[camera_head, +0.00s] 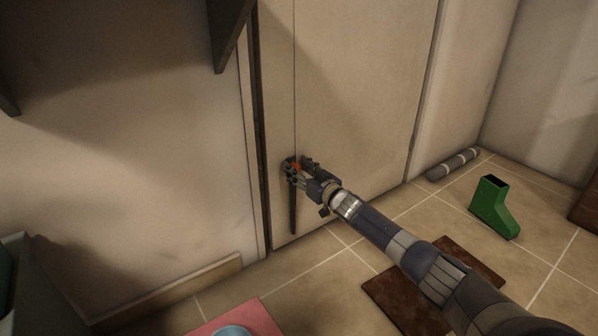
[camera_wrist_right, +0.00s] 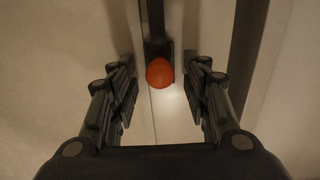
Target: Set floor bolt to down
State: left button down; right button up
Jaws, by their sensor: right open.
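The floor bolt (camera_head: 293,212) is a dark vertical bar low on the pale door (camera_head: 350,100), with a round orange-red knob (camera_head: 297,167) at its upper end. In the right wrist view the knob (camera_wrist_right: 160,72) sits between the fingers, and the dark bar (camera_wrist_right: 156,25) runs away from it. My right gripper (camera_head: 300,166) is at the knob, its fingers open on either side of it. In the right wrist view a gap shows between the knob and each finger of the gripper (camera_wrist_right: 165,85). My left gripper is not in view.
A green boot-shaped holder (camera_head: 494,208) stands on the tiled floor at right. A grey roll (camera_head: 453,164) lies along the wall. A brown mat (camera_head: 397,298) lies under my right arm. A pink mat (camera_head: 222,322) with a blue bowl (camera_head: 231,331) is at the bottom.

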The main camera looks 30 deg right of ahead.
grip_shut()
notch_tip(320, 180, down, 6)
jog(key=b, duration=0.2)
jog(key=shift+r+b, duration=0.25)
jog(key=shift+b, duration=0.1)
jog(key=shift+s, duration=0.1)
grip_release()
jog(key=shift+f, duration=0.1)
